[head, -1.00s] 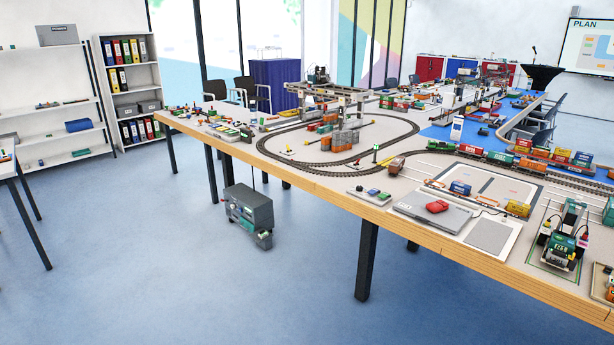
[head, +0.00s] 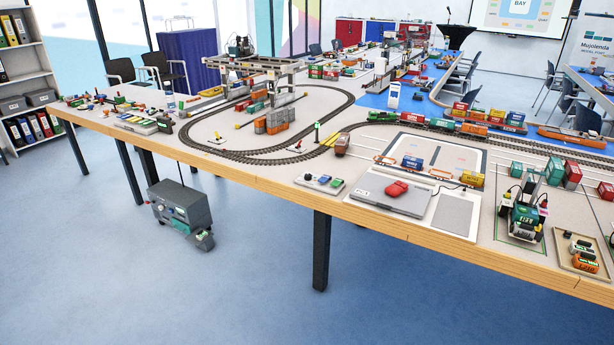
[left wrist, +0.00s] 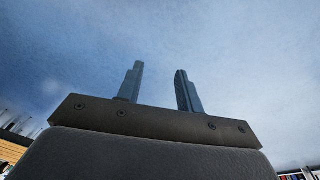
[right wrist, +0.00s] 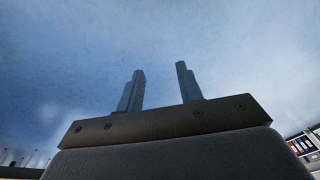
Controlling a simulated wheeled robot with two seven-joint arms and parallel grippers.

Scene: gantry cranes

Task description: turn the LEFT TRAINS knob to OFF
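No knob labelled LEFT TRAINS can be made out at this distance. A small control panel (head: 320,182) with dark, blue and green parts lies at the table's front edge, beside the oval track. Another panel (head: 144,123) with coloured parts lies further left on the table. Their labels are too small to read. My left gripper (left wrist: 159,88) shows in the left wrist view with fingers apart and nothing between them. My right gripper (right wrist: 160,88) shows in the right wrist view, also open and empty. Neither gripper shows in the head view.
The long layout table (head: 265,183) with its wooden front edge crosses the view. A laptop-like grey case (head: 390,192) and a model crane (head: 525,215) are on the table. The blue floor in front is clear.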

